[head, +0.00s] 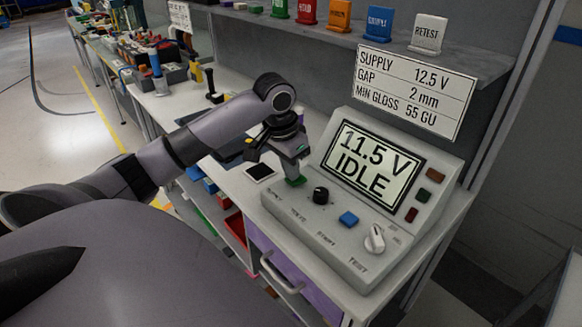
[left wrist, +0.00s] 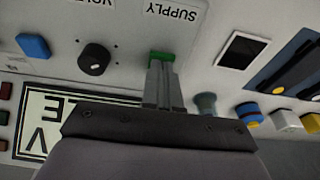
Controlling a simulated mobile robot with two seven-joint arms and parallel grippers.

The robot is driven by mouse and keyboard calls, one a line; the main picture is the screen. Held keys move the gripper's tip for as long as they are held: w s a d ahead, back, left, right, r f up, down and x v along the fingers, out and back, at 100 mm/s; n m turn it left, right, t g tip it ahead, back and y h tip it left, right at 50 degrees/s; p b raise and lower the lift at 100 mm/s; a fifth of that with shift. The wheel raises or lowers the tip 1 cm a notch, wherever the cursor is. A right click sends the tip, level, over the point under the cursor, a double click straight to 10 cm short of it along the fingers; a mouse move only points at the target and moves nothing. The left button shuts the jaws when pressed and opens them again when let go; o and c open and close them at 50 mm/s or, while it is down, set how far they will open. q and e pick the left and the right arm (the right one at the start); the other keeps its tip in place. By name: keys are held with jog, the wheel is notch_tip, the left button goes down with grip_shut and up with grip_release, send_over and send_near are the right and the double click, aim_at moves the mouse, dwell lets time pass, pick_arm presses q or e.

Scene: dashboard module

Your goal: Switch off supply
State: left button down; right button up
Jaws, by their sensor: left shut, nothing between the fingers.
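The grey console (head: 305,232) stands on the bench, and its screen (head: 371,166) reads "11.5 V IDLE". The green supply switch (head: 296,182) is at the console's left end. It also shows beside the SUPPLY label in the left wrist view (left wrist: 161,57), partly covered by my fingers. My left gripper (head: 294,174) is shut and empty, with its fingertips at the green switch; I cannot tell whether they touch it. The fingers also show in the left wrist view (left wrist: 161,68). My right gripper is not in view.
A black knob (head: 320,195), a blue button (head: 348,218) and a white rotary knob (head: 375,239) sit to the switch's right. A sign (head: 416,92) above lists supply 12.5 V. A small dark-faced square (head: 260,172) lies left of the console.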

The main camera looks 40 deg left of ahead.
pick_arm(q)
jog(key=shift+s+a+f+t+b, duration=0.15)
jog(key=shift+f+t+b, duration=0.25)
jog(key=shift+f+b, duration=0.25)
jog(key=shift+s+t+b, duration=0.15)
jog(key=shift+t+b, duration=0.4)
jog(key=shift+t, duration=0.05)
jog(key=shift+r, duration=0.2)
jog(key=shift+w+r+p, duration=0.25)
jog(key=shift+w+p, duration=0.2)
jog(key=shift+p, duration=0.3)
jog(key=shift+w+p, duration=0.4)
jog(key=shift+p, duration=0.05)
